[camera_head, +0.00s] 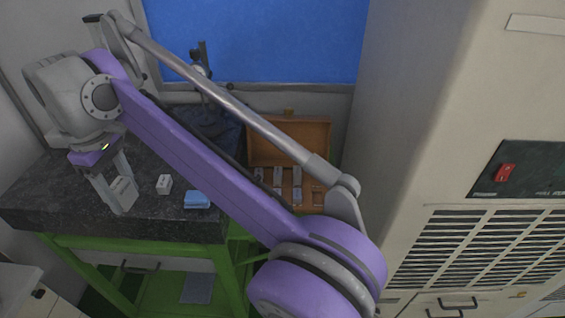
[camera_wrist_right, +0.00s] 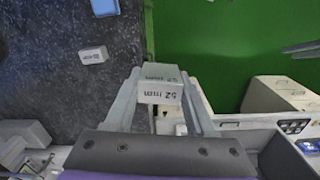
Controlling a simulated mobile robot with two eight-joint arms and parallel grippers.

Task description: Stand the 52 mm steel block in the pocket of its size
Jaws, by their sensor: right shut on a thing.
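My right gripper (camera_head: 118,196) is shut on the steel block (camera_head: 124,189) above the left part of the dark worktop. In the right wrist view the block (camera_wrist_right: 160,93) sits between the fingertips (camera_wrist_right: 160,80), and its label reads 52 mm. An open wooden case (camera_head: 289,138) stands at the back right of the bench, well to the right of my gripper. Several grey blocks (camera_head: 279,176) show in the case; my arm hides part of it. I cannot tell which pocket is the 52 mm one. My left gripper is not in view.
A smaller labelled block (camera_head: 164,184) lies on the dark worktop (camera_head: 60,190), also in the right wrist view (camera_wrist_right: 93,55). A blue object (camera_head: 197,200) lies near the front edge. A dark stand (camera_head: 203,70) is at the back. A large cabinet (camera_head: 440,120) bounds the right.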

